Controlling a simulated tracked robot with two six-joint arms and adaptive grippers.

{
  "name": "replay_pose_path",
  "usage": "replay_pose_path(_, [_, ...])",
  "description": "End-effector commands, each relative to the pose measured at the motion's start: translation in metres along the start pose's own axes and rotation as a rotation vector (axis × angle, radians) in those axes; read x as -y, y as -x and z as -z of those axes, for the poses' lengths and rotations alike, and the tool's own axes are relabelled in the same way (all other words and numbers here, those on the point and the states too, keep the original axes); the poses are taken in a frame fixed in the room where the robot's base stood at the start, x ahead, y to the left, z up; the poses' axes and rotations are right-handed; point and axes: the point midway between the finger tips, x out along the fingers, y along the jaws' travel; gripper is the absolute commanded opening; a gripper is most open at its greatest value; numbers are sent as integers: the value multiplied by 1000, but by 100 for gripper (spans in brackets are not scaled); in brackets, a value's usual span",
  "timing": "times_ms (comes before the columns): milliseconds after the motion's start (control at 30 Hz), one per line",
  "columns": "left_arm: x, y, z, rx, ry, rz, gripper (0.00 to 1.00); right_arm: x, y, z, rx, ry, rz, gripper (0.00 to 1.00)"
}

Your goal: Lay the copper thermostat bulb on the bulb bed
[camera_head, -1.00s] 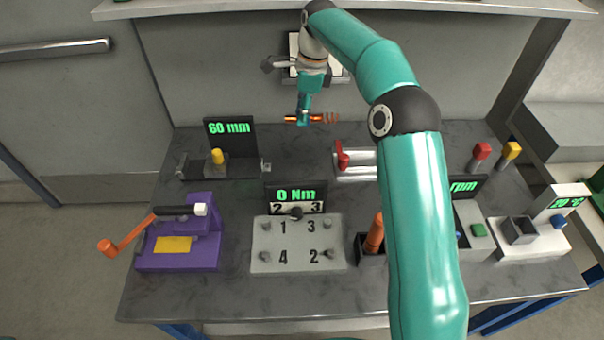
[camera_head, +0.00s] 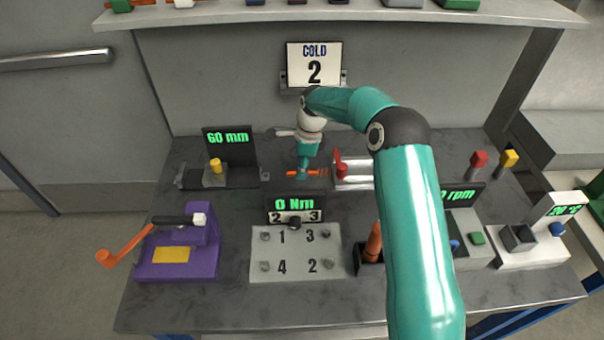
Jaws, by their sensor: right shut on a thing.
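The copper thermostat bulb (camera_head: 316,173) is a thin orange-copper rod, lying roughly level across the picture. My right gripper (camera_head: 303,174) is shut on it and points down just behind the 0 Nm display. The fingers hide the middle of the rod. No part is plainly labelled as the bulb bed; the pale metal fixture with a red lever (camera_head: 352,174), just right of the bulb, may be it. My arm covers the fixture's right end. I cannot tell whether the bulb touches the bench or fixture. My left gripper is out of view.
The 0 Nm display (camera_head: 294,203) and numbered plate (camera_head: 297,252) stand in front of the gripper. The 60 mm gauge (camera_head: 230,148) is to its left, and a purple crank device (camera_head: 182,253) is at front left. A "COLD 2" sign (camera_head: 314,65) is on the back wall.

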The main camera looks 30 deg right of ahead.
Motion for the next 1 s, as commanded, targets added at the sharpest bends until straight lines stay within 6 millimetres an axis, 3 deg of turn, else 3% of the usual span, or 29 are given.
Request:
replay_pose_path(267, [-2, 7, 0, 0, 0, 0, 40, -1, -33, 5, -1, 0, -4, 0])
replay_pose_path(667, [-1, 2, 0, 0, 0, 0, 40, 0, -39, 5, 0, 1, -2, 0])
replay_pose_path(700, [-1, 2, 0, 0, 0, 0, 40, 0, -38, 5, 0, 1, -1, 36])
replay_pose_path(833, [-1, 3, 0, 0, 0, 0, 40, 0, -38, 5, 0, 1, -2, 57])
replay_pose_path(1000, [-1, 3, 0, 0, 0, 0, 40, 0, -38, 5, 0, 1, -2, 57])
